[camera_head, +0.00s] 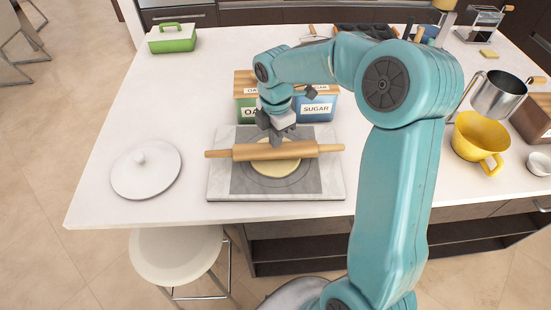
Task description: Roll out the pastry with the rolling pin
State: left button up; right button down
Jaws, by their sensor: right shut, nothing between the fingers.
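The wooden rolling pin (240,152) lies level, left to right, across the pale round pastry (282,168). The pastry is on a grey mat (305,178) on a light board (222,192). My left gripper is not in view.
Tins marked as sugar (316,108) and oats (246,108) stand close behind the board. A white round lid (146,172) lies at left, a green dish (172,38) at back left. A yellow jug (480,140) stands at right. The counter between lid and green dish is clear.

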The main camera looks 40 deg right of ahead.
jog(key=shift+f+b, duration=0.35)
jog(key=shift+f, duration=0.25)
jog(key=shift+w+d+r+p, duration=0.2)
jog(key=shift+w+d+p, duration=0.15)
jog(key=shift+p, duration=0.1)
jog(key=shift+w+d+f+p, duration=0.1)
jog(key=shift+w+d+p, duration=0.45)
jog(key=shift+w, duration=0.2)
jog(key=shift+d, duration=0.1)
jog(key=shift+r+p, duration=0.8)
jog(key=shift+r, duration=0.25)
jog(key=shift+f, duration=0.1)
